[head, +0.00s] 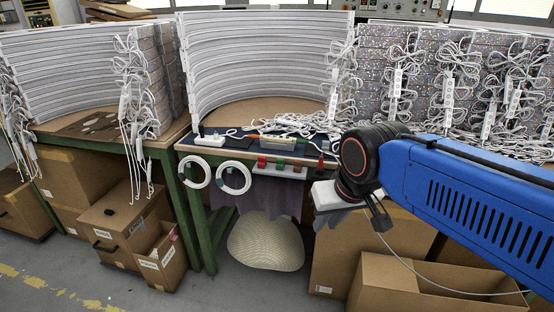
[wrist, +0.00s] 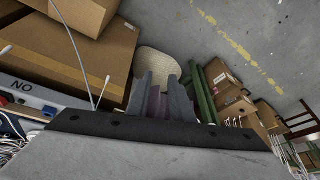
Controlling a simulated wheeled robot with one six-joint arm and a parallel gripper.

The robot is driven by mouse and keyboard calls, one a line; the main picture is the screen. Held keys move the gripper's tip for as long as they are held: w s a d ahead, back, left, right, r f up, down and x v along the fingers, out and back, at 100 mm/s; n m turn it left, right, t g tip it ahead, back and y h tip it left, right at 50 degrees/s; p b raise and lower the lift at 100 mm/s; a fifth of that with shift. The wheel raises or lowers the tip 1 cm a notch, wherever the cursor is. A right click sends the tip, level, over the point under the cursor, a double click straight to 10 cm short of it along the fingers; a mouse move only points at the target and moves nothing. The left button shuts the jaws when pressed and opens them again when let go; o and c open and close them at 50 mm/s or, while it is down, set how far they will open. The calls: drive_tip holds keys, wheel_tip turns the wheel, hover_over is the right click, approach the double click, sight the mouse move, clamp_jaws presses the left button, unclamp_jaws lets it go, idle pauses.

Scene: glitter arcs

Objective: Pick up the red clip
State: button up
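Small red and green pieces sit along a white strip (head: 280,171) on the front edge of the table. One red piece (head: 262,162) is at its left end, and a darker red upright piece (head: 321,165) stands just right of the strip. I cannot tell which is the red clip. In the wrist view a small red piece (wrist: 4,101) shows at the left edge, beside a white strip marked "NO". My gripper (wrist: 164,90) is open and empty, its two grey fingers apart. It points down in front of the table, to the right of the red pieces.
White light arcs with bundled cables stand on the tables (head: 185,148). Two white rings (head: 234,178) hang from the table front. A round beige sack (head: 265,243) and cardboard boxes (head: 385,245) are below. Grey floor is open at the front left.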

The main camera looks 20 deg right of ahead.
drive_tip(key=w+a+r+m+g, duration=0.2)
drive_tip(key=w+r+m, duration=0.9)
drive_tip(key=w+r, duration=0.3)
wheel_tip(320, 180, up, 6)
drive_tip(key=m+g, duration=0.2)
drive_tip(key=m, duration=1)
hover_over(262, 161)
drive_tip(key=w, duration=0.1)
wheel_tip(262, 161, down, 12)
drive_tip(key=shift+r, duration=0.1)
drive_tip(key=shift+s+d+f, duration=0.1)
drive_tip(key=shift+s+f, duration=0.05)
drive_tip(key=shift+f, duration=2.6)
clamp_jaws()
